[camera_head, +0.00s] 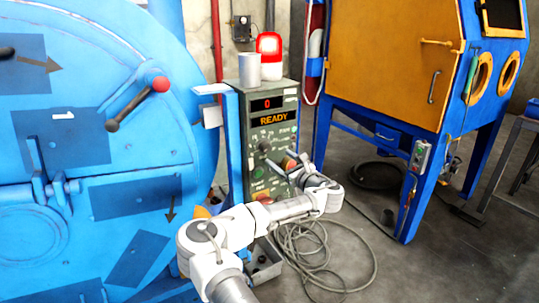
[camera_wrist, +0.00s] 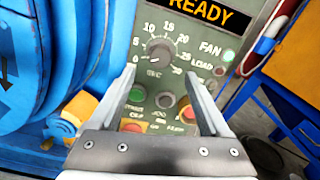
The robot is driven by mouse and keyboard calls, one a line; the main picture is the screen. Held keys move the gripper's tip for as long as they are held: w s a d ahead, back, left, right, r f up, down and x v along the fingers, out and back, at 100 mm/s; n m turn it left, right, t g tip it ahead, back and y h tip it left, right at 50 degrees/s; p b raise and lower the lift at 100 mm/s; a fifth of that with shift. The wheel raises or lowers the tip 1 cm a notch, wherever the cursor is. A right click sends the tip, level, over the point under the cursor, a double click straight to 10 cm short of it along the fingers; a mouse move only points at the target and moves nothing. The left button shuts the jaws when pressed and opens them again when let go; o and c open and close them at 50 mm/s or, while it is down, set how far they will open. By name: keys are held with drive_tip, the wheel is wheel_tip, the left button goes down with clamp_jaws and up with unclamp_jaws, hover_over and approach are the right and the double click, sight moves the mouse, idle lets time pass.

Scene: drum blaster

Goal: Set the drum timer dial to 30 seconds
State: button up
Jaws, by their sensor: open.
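The timer dial (camera_wrist: 160,52) is a dark round knob on the grey-green control panel (camera_wrist: 205,58). Numbers ring it from about 0 at lower left, over the top, to 30 at lower right. I cannot tell for sure where its pointer stands. In the head view the dial (camera_head: 265,146) sits below a screen (camera_head: 274,118) reading READY, with a red 0 above. My gripper (camera_wrist: 160,76) is open and empty, its fingertips just below the dial, one to each side. In the head view my gripper (camera_head: 291,160) is in front of the panel's right half.
Green (camera_wrist: 137,93), grey (camera_wrist: 165,100) and red (camera_wrist: 187,113) buttons lie below the dial, between or near my fingers. The blue drum machine (camera_head: 90,200) is on the left, a yellow blast cabinet (camera_head: 385,60) on the right. A hose (camera_head: 320,280) lies coiled on the floor.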

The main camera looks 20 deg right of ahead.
sight(267, 148)
drive_tip(key=w, duration=0.2)
drive_tip(key=w+a+b, duration=0.1)
drive_tip(key=w, duration=0.4)
drive_tip(key=shift+w+a, duration=0.15)
drive_tip(key=shift+w, duration=0.05)
drive_tip(key=shift+c, duration=0.2)
clamp_jaws()
drive_tip(key=shift+m, duration=0.3)
